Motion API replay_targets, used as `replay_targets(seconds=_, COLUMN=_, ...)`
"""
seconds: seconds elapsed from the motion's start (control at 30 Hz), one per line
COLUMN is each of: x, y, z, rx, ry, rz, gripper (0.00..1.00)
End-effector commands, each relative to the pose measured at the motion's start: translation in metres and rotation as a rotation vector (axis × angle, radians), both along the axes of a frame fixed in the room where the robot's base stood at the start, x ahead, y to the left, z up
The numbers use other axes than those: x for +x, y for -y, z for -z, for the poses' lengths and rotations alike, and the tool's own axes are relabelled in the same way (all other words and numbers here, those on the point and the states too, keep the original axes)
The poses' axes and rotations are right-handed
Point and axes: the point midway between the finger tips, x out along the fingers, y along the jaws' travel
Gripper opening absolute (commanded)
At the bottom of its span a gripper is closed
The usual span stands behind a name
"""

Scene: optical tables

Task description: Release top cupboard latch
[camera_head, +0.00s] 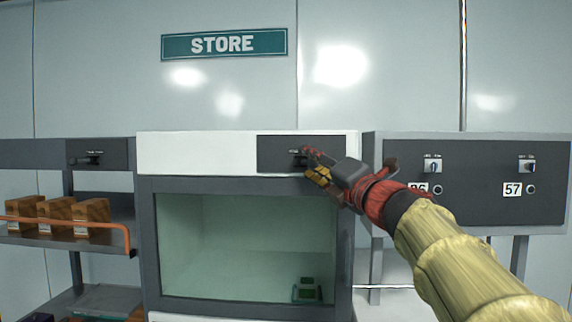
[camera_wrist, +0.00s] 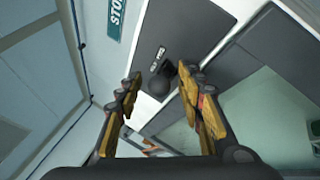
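The cupboard (camera_head: 146,240) has a white top band and a glass front. A dark panel (camera_head: 272,150) on that band carries a small dark latch (camera_head: 298,158) under a small label. In the wrist view the latch (camera_wrist: 160,80) shows as a dark rounded handle on the dark panel (camera_wrist: 200,22). My gripper (camera_head: 309,163) is at the latch, partly covering it in the head view. In the wrist view my gripper (camera_wrist: 160,78) is open, with one finger on each side of the latch. I cannot tell whether either finger touches it.
A grey control box (camera_head: 480,150) with two switches stands close on the right, behind my arm. A shelf rack on the left has an orange rail (camera_head: 75,222) and several brown boxes (camera_head: 92,215). A green-and-dark object (camera_head: 307,290) sits behind the cupboard glass.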

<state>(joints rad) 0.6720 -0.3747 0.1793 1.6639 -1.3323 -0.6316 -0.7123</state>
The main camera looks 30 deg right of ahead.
Motion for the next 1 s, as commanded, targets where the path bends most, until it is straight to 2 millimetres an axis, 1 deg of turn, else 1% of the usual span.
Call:
replay_targets(seconds=0.17, x=-0.019, y=0.000, z=0.003, rx=-0.001, ry=0.001, rz=0.004, gripper=0.38)
replay_targets(seconds=0.4, x=-0.056, y=-0.001, z=0.012, rx=-0.001, ry=0.000, rz=0.004, gripper=0.38)
replay_targets(seconds=0.5, x=-0.065, y=-0.002, z=0.015, rx=-0.001, ry=0.000, rz=0.003, gripper=0.38)
replay_targets(seconds=0.67, x=-0.072, y=-0.003, z=0.017, rx=-0.001, ry=-0.001, rz=0.001, gripper=0.38)
replay_targets(seconds=1.0, x=-0.072, y=-0.003, z=0.017, rx=0.000, ry=0.000, rz=0.000, gripper=0.38)
